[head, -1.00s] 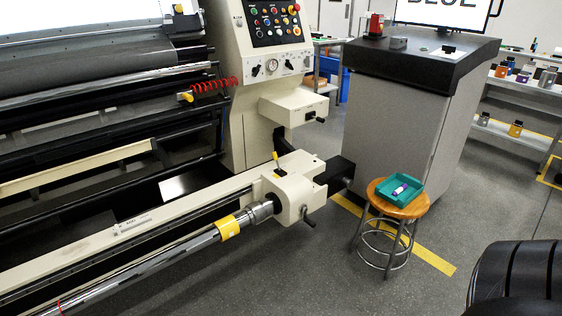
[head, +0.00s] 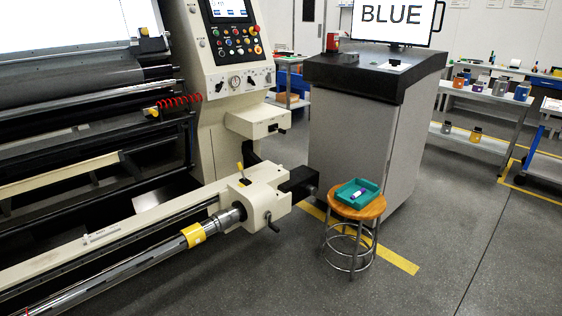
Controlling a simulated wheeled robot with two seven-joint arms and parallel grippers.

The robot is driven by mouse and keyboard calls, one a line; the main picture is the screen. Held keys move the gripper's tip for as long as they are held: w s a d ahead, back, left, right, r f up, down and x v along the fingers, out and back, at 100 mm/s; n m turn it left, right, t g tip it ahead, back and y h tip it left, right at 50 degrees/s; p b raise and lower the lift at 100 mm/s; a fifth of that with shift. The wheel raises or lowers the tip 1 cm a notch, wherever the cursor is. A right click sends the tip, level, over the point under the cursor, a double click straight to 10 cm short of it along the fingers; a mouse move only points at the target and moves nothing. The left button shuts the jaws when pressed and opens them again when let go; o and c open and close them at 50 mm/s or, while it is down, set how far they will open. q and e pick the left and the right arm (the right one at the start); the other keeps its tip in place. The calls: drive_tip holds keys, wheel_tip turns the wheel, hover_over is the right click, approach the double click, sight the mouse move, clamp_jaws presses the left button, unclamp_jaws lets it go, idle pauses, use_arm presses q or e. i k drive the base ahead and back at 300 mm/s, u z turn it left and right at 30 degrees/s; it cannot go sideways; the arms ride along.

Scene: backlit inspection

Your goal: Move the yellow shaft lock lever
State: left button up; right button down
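The yellow shaft lock lever (head: 240,169) stands up, slightly tilted, on top of the cream shaft housing (head: 258,196) at the end of the machine's rail. A silver shaft (head: 130,266) with a yellow collar (head: 193,235) runs from this housing to the lower left. A black crank handle (head: 272,224) is on the housing's front face. Neither of my grippers shows in the head view, and nothing touches the lever.
A wooden stool (head: 362,211) with a teal tray (head: 341,194) stands right of the housing, before a grey cabinet (head: 350,140) with a monitor reading BLUE (head: 396,20). A control panel (head: 232,40) rises behind. Open floor (head: 450,235) lies at the right.

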sight(239, 165)
drive_tip(key=z, duration=0.6)
drive_tip(key=i, duration=1.4)
drive_tip(key=u, duration=0.3)
drive_tip(key=i, duration=1.05)
drive_tip(key=u, duration=1.6)
drive_tip(key=i, duration=0.85)
drive_tip(key=u, duration=0.1)
